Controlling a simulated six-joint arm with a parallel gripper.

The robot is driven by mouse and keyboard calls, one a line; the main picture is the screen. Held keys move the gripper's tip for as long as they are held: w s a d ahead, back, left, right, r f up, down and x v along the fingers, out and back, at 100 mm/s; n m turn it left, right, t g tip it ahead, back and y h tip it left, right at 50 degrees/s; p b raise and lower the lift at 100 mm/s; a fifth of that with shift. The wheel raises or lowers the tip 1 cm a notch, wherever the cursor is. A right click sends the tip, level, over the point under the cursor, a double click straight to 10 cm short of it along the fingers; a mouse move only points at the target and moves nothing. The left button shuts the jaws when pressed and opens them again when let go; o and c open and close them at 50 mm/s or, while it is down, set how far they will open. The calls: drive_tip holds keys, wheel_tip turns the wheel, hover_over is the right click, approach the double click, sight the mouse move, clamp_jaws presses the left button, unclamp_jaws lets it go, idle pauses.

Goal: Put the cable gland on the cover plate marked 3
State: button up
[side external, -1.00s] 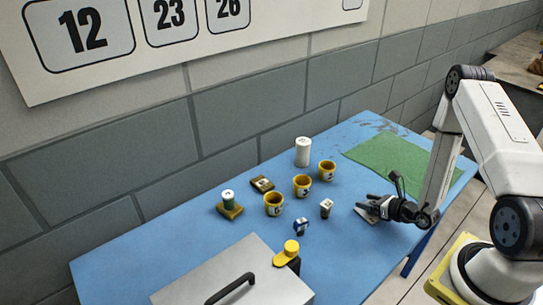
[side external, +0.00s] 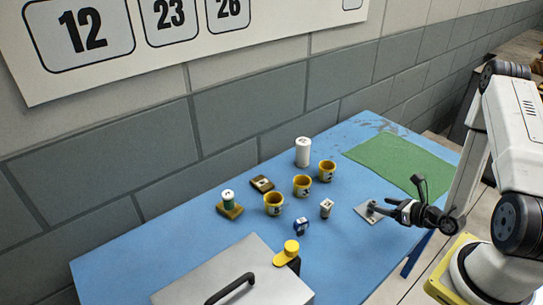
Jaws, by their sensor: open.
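My gripper (side external: 380,208) is open at the right of the blue table, with its fingertips at the near edge of a flat grey plate (side external: 365,213). Nothing shows between the fingers. I cannot read a mark on the grey plate. Small blocks stand between, a grey-white one (side external: 326,208) and a blue one (side external: 301,226). I cannot tell for certain which thing is the cable gland or which plate is marked 3.
Several yellow cups with dark marks, one at the front (side external: 273,205), stand mid-table. A white cylinder (side external: 303,152) stands behind them. A green mat (side external: 400,163) lies back right.

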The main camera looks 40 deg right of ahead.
drive_tip(key=shift+s+r, duration=0.25)
drive_tip(key=shift+s, duration=0.35)
idle(0.3)
